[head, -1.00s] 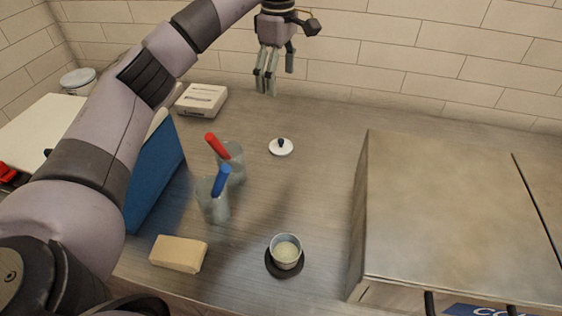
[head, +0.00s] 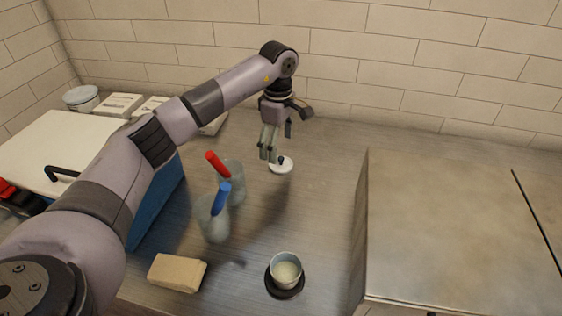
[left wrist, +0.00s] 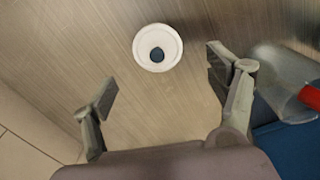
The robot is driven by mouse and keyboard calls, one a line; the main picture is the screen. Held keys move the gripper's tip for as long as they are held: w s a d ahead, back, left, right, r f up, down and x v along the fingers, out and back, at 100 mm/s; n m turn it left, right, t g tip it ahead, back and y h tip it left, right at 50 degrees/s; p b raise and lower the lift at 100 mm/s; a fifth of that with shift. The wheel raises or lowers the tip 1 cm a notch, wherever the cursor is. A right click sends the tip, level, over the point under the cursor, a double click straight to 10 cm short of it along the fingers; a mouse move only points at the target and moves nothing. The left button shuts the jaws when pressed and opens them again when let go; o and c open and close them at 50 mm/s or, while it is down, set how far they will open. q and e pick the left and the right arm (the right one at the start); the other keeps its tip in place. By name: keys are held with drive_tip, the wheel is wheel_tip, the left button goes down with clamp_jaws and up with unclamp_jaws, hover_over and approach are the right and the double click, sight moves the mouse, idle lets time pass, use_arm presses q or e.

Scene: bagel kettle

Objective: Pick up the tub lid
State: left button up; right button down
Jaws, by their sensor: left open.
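The tub lid (head: 283,166) is a small white disc with a dark knob, lying on the counter (head: 315,215). My left gripper (head: 272,150) is open and empty, above the counter close to the lid, and its fingers overlap the lid's left edge in the head view. In the left wrist view the lid (left wrist: 157,47) shows whole, ahead of the open fingers (left wrist: 160,85) and between their lines. A tub (head: 286,270) with pale contents stands on a dark round base at the front of the counter. My right gripper is not in view.
Two clear containers with a red handle (head: 217,164) and a blue handle (head: 222,196) stand left of the lid. A tan block (head: 178,272) lies in front. A large metal box (head: 450,230) fills the right. A blue cooler (head: 158,200) stands left.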

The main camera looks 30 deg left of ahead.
sight(281, 162)
use_arm(q)
wheel_tip(281, 162, down, 4)
drive_tip(key=shift+w+a+f+p, duration=0.1)
drive_tip(key=shift+f+p, duration=0.15)
drive_tip(key=shift+p, duration=0.55)
drive_tip(key=shift+f, duration=0.3)
drive_tip(key=c, duration=0.8)
